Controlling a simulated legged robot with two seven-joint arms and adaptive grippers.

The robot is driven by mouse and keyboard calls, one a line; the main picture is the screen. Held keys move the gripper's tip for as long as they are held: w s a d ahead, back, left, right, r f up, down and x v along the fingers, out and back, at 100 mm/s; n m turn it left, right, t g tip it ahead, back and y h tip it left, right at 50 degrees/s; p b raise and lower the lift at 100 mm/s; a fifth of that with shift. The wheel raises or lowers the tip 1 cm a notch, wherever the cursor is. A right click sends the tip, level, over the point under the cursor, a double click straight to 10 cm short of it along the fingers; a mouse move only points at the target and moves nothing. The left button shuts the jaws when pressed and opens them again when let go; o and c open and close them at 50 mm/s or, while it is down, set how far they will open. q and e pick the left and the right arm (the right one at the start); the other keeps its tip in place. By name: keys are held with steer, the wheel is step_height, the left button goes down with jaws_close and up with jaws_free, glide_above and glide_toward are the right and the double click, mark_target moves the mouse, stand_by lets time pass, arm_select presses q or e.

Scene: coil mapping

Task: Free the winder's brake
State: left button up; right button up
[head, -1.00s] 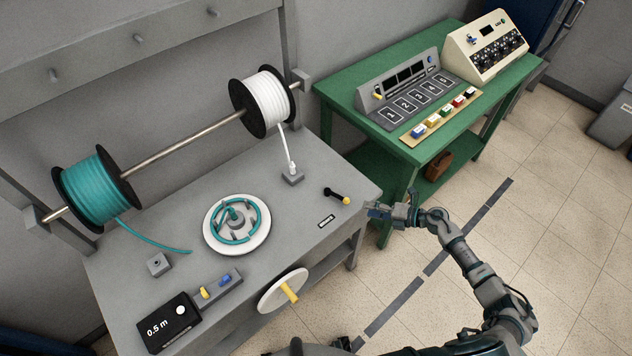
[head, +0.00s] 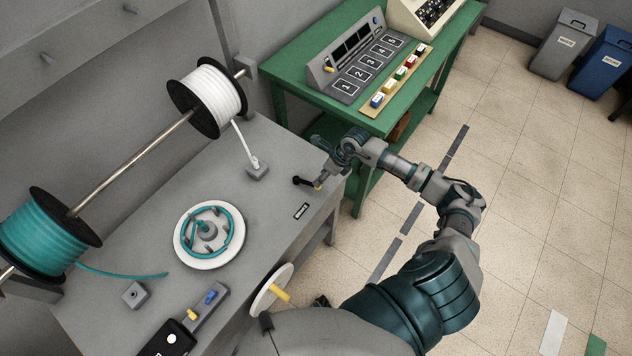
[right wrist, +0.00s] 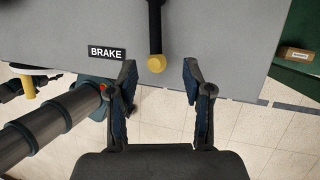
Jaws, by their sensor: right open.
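The brake lever (head: 306,182) is a short black bar with a yellow knob, near the right end of the grey bench. It also shows in the right wrist view (right wrist: 155,30), its yellow knob (right wrist: 157,63) pointing toward me. A BRAKE label (head: 301,211) lies beside it. My right gripper (head: 322,170) is at the lever. In the right wrist view the gripper (right wrist: 159,75) is open, with the knob in the gap between its fingertips and no finger seen touching it. The winder (head: 209,235) is a white disc with a teal coil. My left gripper cannot be made out.
A white spool (head: 212,95) and a teal spool (head: 45,235) hang on a rod above the bench (head: 225,180). A crank wheel (head: 270,290) sticks out at the bench front. A green table (head: 290,65) with a numbered panel (head: 360,70) stands behind my right arm.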

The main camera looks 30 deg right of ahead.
mark_target(307, 183)
steer(key=x, duration=0.5)
steer(key=shift+a+f, duration=0.1)
steer(key=shift+a, duration=0.2)
steer(key=shift+d, duration=0.15)
steer(key=shift+d, duration=0.1)
steer(key=c, duration=0.4)
jaws_close()
